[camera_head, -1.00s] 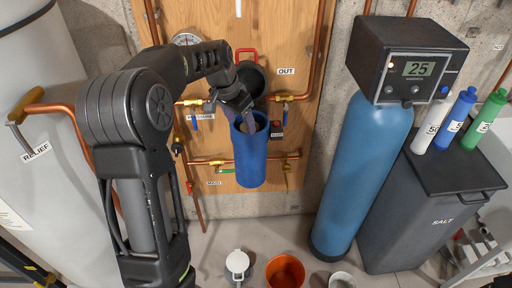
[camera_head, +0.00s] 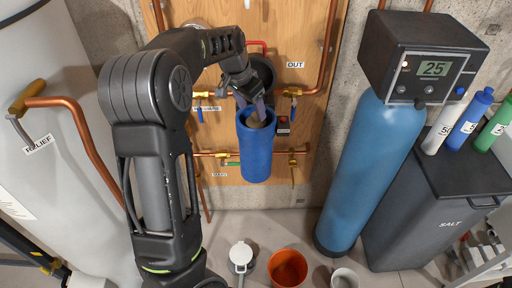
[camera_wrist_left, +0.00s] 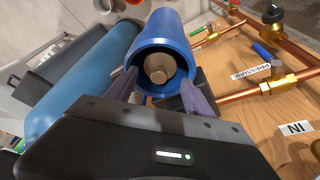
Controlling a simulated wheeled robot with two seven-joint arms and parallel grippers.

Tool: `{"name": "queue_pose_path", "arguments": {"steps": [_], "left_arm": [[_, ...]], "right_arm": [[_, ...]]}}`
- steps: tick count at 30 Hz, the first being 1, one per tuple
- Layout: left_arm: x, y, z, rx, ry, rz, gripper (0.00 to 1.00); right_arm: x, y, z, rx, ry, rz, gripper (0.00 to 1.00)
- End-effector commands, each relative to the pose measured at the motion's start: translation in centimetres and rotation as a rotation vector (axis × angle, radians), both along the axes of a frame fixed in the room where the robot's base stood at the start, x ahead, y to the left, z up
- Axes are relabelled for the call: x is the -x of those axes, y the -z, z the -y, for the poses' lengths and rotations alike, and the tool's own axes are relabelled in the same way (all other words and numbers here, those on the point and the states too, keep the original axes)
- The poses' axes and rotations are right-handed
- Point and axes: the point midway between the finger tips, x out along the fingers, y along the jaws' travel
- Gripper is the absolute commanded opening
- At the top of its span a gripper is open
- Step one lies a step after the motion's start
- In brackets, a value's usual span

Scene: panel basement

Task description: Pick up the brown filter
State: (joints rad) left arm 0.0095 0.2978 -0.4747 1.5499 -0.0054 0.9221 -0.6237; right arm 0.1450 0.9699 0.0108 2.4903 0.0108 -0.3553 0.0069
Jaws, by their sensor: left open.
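The brown filter (camera_wrist_left: 158,70) stands inside the open blue housing (camera_wrist_left: 165,27) in the left wrist view; only its tan top end shows, and the rest is hidden by the housing wall. In the head view the filter (camera_head: 256,121) shows as a small tan patch in the mouth of the blue housing (camera_head: 256,158). My left gripper (camera_wrist_left: 159,88) is open, with its two purple-grey fingers at the housing's mouth, one on each side of the filter top. I cannot tell whether the fingers touch the rim. My right gripper is not in view.
Copper pipes (camera_head: 210,154) and valves run around the housing on a wooden panel (camera_head: 230,180). A blue tank (camera_head: 365,170) and a dark salt bin (camera_head: 440,190) stand to the right. An orange bucket (camera_head: 288,268) and a white cup (camera_head: 344,279) are on the floor below.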

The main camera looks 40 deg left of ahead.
Motion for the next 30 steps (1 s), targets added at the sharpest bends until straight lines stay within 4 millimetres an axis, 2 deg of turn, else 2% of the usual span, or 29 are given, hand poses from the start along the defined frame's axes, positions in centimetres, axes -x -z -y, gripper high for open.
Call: {"name": "queue_pose_path", "arguments": {"steps": [8, 13, 18, 30], "left_arm": [[-0.1, 0.6, 0.1, 0.000, 0.001, -0.003, 0.62], [-0.6, 2.7, 0.2, 0.000, 0.000, -0.006, 0.62], [-1.2, 4.8, 0.2, 0.001, 0.000, -0.002, 0.62], [-1.3, 5.0, 0.2, 0.001, 0.001, 0.000, 0.62]], "right_arm": [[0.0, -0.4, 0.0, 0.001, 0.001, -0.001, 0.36], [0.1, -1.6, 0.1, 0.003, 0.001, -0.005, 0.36], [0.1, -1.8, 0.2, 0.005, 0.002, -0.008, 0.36], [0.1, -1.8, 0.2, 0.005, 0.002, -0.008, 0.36]]}}
